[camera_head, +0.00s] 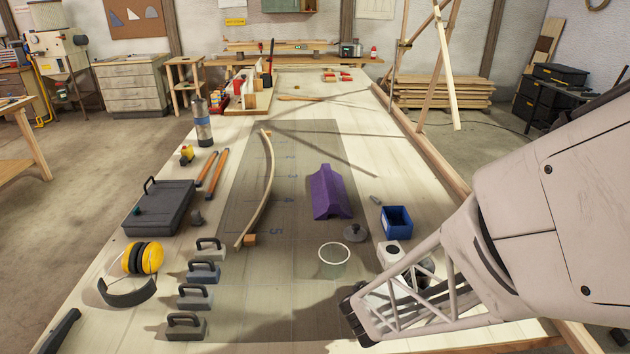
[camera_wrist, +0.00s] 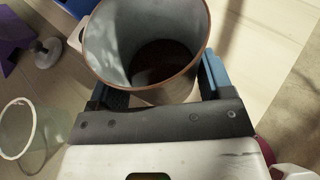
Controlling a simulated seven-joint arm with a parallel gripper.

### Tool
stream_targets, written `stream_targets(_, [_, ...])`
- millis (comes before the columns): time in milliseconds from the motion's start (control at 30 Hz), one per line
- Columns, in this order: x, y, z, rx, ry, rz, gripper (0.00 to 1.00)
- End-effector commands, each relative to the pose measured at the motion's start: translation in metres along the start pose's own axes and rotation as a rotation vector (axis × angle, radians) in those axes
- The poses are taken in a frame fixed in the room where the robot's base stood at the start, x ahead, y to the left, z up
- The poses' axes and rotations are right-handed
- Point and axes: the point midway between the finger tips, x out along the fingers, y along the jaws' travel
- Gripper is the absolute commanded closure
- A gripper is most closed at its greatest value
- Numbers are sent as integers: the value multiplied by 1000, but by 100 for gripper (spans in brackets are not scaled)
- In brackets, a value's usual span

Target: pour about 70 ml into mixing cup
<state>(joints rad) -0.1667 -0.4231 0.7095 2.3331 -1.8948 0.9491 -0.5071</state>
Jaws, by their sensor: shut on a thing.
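The mixing cup, which I take to be the clear cup with a pale rim (camera_head: 333,260), stands on the table left of my gripper. It also shows at the left edge of the wrist view (camera_wrist: 28,130). My gripper (camera_wrist: 158,85) is shut on a grey pot (camera_wrist: 112,50) with a brown rim, its blue-padded fingers on either side. The pot's inside is dark at the bottom; how much it holds I cannot tell. In the head view my gripper (camera_head: 357,313) is at the lower right, right of and nearer than the cup, and mostly hides the pot.
A grey lid with a knob (camera_head: 355,233), a purple block (camera_head: 328,192), a blue bin (camera_head: 397,222) and a white box (camera_head: 391,253) stand near the cup. Several handled weights (camera_head: 186,326) line the left. A bent lath (camera_head: 262,190) lies on the dark mat (camera_head: 300,150).

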Motion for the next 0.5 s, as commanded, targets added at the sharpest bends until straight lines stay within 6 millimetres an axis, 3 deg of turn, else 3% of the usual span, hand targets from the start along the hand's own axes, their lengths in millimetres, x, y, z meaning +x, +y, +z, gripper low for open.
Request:
stream_targets(200, [-13, 39, -15, -67, 5, 153, 56])
stream_targets(500, [-26, 66, -29, -125, 11, 267, 56])
